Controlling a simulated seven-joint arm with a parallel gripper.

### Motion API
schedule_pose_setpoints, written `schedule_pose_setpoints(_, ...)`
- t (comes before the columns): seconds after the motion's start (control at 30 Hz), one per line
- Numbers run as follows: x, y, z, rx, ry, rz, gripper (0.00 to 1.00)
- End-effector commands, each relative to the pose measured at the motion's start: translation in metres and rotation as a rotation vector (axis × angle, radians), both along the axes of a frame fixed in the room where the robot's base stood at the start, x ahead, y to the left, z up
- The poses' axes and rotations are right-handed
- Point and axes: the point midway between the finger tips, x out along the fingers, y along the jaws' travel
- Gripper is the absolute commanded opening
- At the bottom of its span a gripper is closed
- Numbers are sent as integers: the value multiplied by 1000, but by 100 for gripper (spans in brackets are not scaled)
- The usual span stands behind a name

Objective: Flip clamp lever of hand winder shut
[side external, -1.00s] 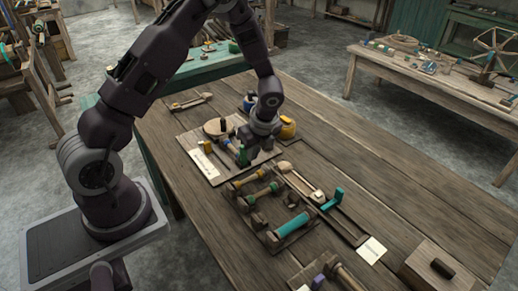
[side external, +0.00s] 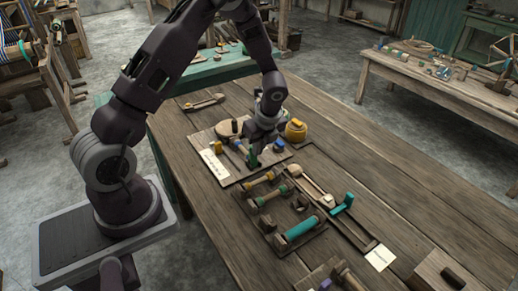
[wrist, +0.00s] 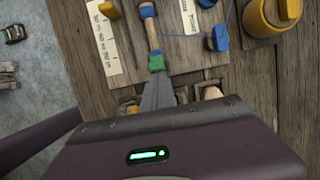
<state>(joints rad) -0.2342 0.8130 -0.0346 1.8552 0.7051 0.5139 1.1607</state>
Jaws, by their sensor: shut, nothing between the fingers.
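I cannot tell for sure which part is the clamp lever. My gripper (side external: 257,146) is shut and empty over the board. In the wrist view its fingertips (wrist: 158,82) are close to the green piece; contact is unclear.
In front lie a rack with a teal roller (side external: 303,229) and a rail with an upright teal lever (side external: 345,203). A wooden block (side external: 445,275) is at the front right.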

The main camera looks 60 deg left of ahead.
Motion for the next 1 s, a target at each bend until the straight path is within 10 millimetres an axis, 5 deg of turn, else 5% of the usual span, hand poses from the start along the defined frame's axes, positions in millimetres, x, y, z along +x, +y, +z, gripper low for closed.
schedule_pose_setpoints(0.07,0,12,3,21,-1,9,0)
schedule_pose_setpoints(0.43,0,-5,-3,19,-2,9,0)
schedule_pose_setpoints(0.63,2,-46,-1,20,-6,2,0)
schedule_pose_setpoints(0.8,3,-55,51,19,-13,10,0)
schedule_pose_setpoints(1.0,2,-64,88,18,-8,10,0)
